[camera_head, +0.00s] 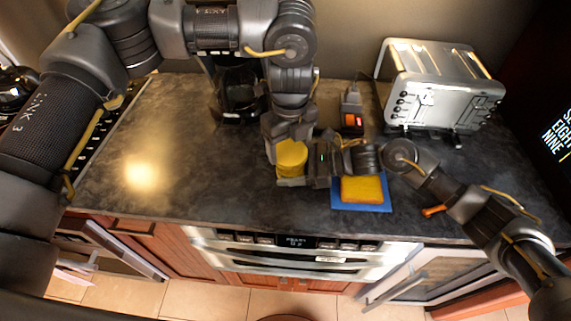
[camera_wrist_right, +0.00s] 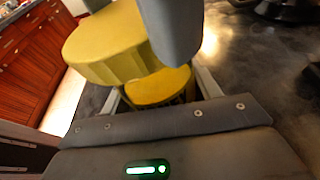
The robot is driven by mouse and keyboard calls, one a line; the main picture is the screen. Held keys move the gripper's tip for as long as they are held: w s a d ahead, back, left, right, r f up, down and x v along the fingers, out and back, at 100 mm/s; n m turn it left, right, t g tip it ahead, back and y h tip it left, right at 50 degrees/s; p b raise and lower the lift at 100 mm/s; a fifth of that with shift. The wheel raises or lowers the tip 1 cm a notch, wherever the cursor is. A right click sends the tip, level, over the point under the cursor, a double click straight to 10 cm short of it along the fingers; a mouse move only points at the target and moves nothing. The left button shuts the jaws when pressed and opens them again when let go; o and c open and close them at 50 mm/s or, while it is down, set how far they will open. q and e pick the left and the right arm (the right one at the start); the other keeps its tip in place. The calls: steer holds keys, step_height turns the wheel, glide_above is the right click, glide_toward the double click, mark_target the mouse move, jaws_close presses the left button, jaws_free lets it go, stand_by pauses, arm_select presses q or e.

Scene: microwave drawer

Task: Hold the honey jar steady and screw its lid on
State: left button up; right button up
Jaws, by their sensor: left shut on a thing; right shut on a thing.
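The yellow lid (camera_head: 292,158) shows in the head view below my left gripper (camera_head: 287,143), which comes down from above and is shut on it. In the right wrist view the lid (camera_wrist_right: 105,45) is large and faceted, with a grey finger beside it. The amber-yellow honey jar (camera_wrist_right: 158,86) shows partly below it, between the fingers of my right gripper (camera_wrist_right: 155,95), which is shut on it. In the head view the jar is mostly hidden. I cannot tell whether lid and jar touch.
A yellow sponge on a blue cloth (camera_head: 361,190) lies right of the jar, under my right arm. A silver toaster (camera_head: 437,90) stands at the back right, and a dark coffee maker (camera_head: 238,100) at the back. The counter's left side (camera_head: 170,150) is clear.

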arm_select(q)
steer(key=m, duration=0.4)
steer(key=shift+s+a+f+m, duration=0.1)
steer(key=shift+s+f+m, duration=0.1)
steer(key=shift+s+m, duration=0.15)
steer(key=m, duration=0.4)
steer(key=shift+m, duration=0.25)
steer(key=o, duration=0.9)
steer(key=shift+w, duration=0.1)
steer(key=shift+o, duration=0.4)
steer(key=shift+w, duration=0.15)
steer(key=shift+r, duration=0.15)
steer(key=shift+r, duration=2.5)
